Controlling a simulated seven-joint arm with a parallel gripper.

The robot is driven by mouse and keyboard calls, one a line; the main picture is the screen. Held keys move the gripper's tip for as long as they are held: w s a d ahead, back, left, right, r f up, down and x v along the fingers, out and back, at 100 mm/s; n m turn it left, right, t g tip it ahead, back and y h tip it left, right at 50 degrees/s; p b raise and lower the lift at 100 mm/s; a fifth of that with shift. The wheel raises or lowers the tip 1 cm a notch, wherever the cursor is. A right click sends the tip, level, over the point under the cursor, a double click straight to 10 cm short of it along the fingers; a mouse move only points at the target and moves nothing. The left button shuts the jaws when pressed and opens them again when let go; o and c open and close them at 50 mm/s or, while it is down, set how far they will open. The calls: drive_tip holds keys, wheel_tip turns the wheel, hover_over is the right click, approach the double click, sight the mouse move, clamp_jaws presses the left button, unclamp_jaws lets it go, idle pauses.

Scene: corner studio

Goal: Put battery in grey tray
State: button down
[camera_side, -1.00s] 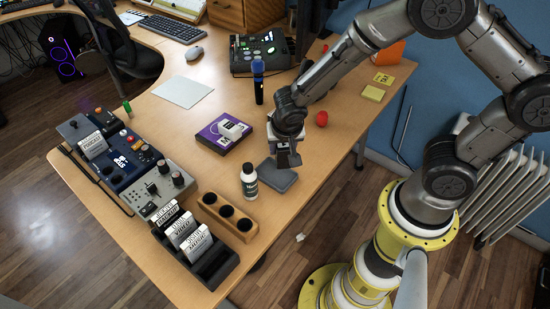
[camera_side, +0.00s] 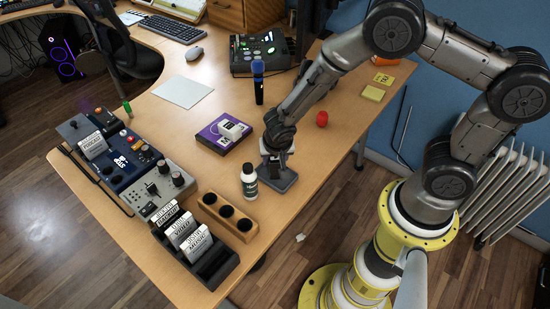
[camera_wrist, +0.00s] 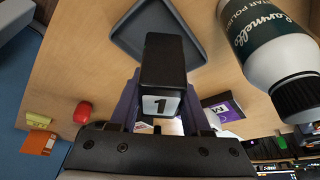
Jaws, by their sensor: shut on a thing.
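The battery (camera_wrist: 163,62) is a black block with a white end label reading 1. In the wrist view, my gripper (camera_wrist: 160,108) is shut on it, and it sticks out past the fingers toward the grey tray (camera_wrist: 192,24). The tray is a shallow dark grey square with a raised rim. In the side view my gripper (camera_side: 274,170) points down over the tray (camera_side: 285,184), which it partly covers. The battery is mostly hidden by the fingers there. I cannot tell whether it touches the tray floor.
A wooden holder with round holes (camera_side: 228,218) is in front. A purple box (camera_side: 222,131) lies behind left. A red object (camera_side: 322,119) sits to the right, with clear table between.

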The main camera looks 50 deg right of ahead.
drive_tip(key=shift+f, duration=0.4)
drive_tip(key=shift+c, duration=1.8)
unclamp_jaws()
drive_tip(key=shift+r, duration=0.3)
drive_tip(key=v, duration=1.3)
drive_tip(key=s+d+r+n+y, duration=0.1)
drive_tip(key=s+d+r+n, duration=0.35)
drive_tip(key=r, duration=0.75)
drive_tip(key=s+d+r+n+t+y, duration=0.1)
drive_tip(key=s+r+n, duration=0.1)
drive_tip(key=s, duration=0.4)
drive_tip(key=s+r+n+t+y, duration=0.1)
drive_tip(key=s+r+n, duration=0.1)
drive_tip(key=s, duration=0.5)
drive_tip(key=shift+d+r, duration=0.35)
drive_tip(key=shift+r, duration=0.35)
